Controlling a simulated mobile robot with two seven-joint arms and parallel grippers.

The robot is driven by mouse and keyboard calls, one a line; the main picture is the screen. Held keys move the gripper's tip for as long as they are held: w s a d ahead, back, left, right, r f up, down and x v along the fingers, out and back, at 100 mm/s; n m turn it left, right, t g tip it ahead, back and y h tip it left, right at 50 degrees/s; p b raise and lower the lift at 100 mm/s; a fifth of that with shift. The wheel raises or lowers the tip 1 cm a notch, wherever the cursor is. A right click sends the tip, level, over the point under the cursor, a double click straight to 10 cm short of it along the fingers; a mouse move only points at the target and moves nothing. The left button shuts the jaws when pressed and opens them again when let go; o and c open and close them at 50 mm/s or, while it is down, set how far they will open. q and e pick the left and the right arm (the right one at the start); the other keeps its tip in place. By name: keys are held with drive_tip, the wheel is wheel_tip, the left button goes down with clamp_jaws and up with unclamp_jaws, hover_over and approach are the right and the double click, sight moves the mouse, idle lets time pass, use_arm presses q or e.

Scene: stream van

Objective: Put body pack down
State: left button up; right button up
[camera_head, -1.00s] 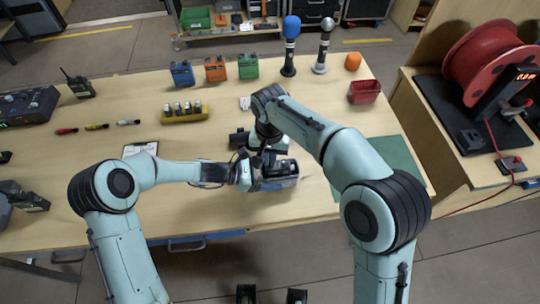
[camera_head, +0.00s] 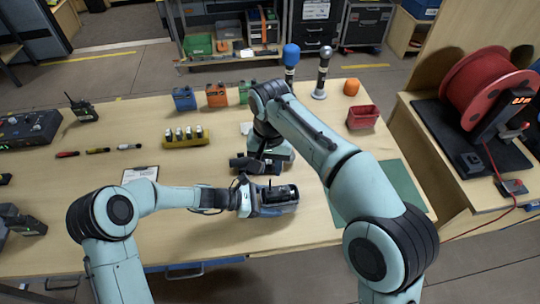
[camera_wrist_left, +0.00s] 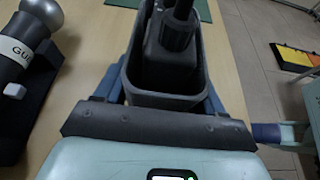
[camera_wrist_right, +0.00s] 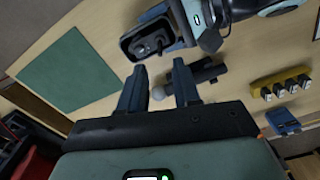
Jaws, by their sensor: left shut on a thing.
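My left gripper (camera_head: 246,200) is shut on the body pack (camera_head: 278,195), low over the table's front part. In the left wrist view the body pack (camera_wrist_left: 166,98) is a dark grey open-topped shell with a black knobbed part inside, between the blue fingers. Whether its underside touches the table is hidden. My right gripper (camera_wrist_right: 158,92) is open and empty in the right wrist view, its fingers apart from the pack. In the head view it is behind the pack, its fingertips partly hidden.
A handheld microphone (camera_wrist_left: 25,62) lies beside the pack. A green mat (camera_head: 400,193) is at the right, with a red bin (camera_head: 362,117) behind it. The wooden table front is bare.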

wheel_tip(320, 180, up, 4)
drive_tip(key=shift+f, duration=0.1)
idle(0.4)
use_arm(q)
drive_tip(key=o, duration=1.1)
